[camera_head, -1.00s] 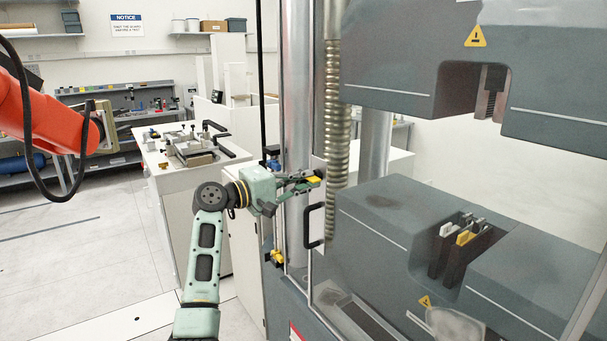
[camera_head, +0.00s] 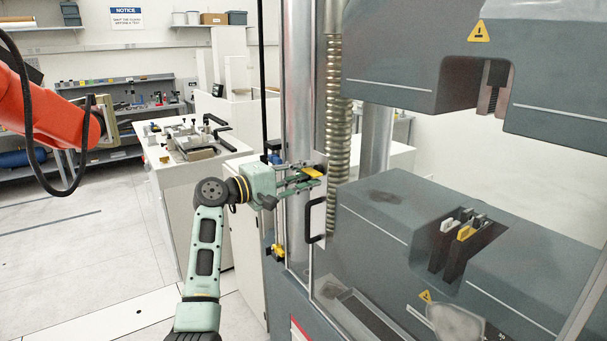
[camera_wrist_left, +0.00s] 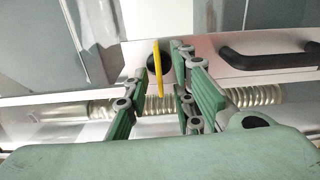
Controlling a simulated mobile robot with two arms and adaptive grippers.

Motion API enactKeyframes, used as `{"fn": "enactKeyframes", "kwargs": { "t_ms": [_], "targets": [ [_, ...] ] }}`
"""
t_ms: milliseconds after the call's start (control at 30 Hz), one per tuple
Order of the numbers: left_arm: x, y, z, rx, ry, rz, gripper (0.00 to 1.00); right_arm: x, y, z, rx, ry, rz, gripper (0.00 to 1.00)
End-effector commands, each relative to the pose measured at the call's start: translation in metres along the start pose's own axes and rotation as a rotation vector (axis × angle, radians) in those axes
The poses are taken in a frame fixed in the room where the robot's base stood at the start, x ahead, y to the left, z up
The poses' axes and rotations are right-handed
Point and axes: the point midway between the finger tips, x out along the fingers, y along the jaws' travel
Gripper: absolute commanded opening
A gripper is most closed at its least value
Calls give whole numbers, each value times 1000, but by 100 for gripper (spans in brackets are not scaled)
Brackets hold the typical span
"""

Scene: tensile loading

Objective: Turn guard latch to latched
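The guard latch is a thin yellow lever on a dark round pivot. In the left wrist view the yellow lever (camera_wrist_left: 158,72) lies between my fingers, nearer the right-hand one, with a visible gap to the left-hand one. My left gripper (camera_wrist_left: 158,88) is open around it. In the head view my left gripper (camera_head: 312,176) reaches right to the guard edge, and its fingers partly hide the latch. The guard's black handle (camera_head: 309,221) is just below the fingers and also shows in the wrist view (camera_wrist_left: 265,56). My right gripper is not in view.
The testing machine's grey lower block (camera_head: 385,225) and upper block (camera_head: 400,60) stand to the right. A ribbed metal hose (camera_head: 336,130) runs vertically close behind the fingers. An orange arm (camera_head: 45,115) hangs at the left. A white bench (camera_head: 175,190) with equipment stands behind.

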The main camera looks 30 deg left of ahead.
Motion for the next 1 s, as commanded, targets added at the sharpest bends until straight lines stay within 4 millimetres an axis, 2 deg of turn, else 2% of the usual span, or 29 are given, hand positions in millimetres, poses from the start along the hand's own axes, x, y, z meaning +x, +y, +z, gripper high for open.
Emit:
{"fn": "enactKeyframes", "kwargs": {
  "t_ms": [233,367,800,1000],
  "targets": [
    [-1,0,0,2,-1,-1,23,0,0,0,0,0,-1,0],
    [-12,-1,0,3,0,-1,23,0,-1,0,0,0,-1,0],
    [-98,-1,0,4,0,-4,23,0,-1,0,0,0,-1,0],
    [-118,-1,0,1,0,-1,23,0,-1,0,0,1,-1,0]
  ]
}}
